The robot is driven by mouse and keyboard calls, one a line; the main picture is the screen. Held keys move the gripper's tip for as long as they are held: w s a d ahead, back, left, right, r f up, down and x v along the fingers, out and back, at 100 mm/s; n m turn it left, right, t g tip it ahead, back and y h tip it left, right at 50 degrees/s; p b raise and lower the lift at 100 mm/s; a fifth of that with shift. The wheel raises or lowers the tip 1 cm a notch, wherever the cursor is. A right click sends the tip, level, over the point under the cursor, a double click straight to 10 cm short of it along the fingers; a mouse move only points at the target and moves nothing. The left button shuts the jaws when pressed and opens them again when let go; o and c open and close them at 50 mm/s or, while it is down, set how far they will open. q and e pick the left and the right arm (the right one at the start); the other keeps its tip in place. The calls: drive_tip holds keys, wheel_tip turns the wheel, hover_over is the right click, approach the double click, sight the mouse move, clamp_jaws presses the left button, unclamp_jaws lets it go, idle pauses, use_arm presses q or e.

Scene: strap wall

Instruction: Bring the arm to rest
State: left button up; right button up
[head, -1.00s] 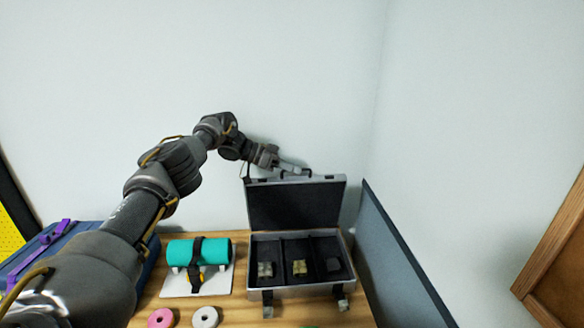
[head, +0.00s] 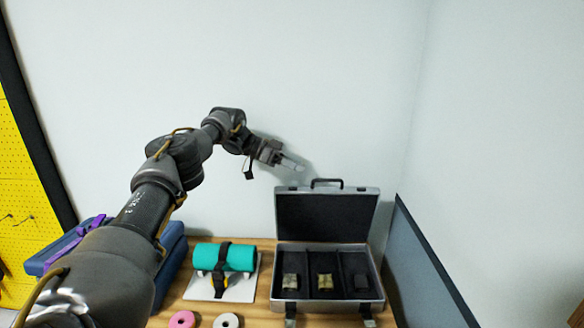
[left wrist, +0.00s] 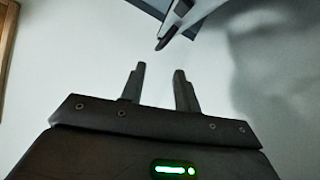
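My left arm reaches from the lower left, and my left gripper (head: 292,164) is in the air in front of the pale wall. In the head view it lies above and left of the open case lid's handle, with nothing visible held in it. In the left wrist view the two fingers (left wrist: 160,70) stand apart with an empty gap between them. My right arm and gripper are not in view.
An open grey case (head: 327,215) with dark compartments stands on the wooden table (head: 258,312). Left of it are a strapped teal roll (head: 225,256) and a blue case (head: 167,262). A grey-blue panel (head: 425,265) rises at right. Open air surrounds the gripper.

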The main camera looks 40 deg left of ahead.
use_arm(q)
drive_tip(key=shift+s+a+r, duration=0.3)
drive_tip(key=shift+a, duration=0.3)
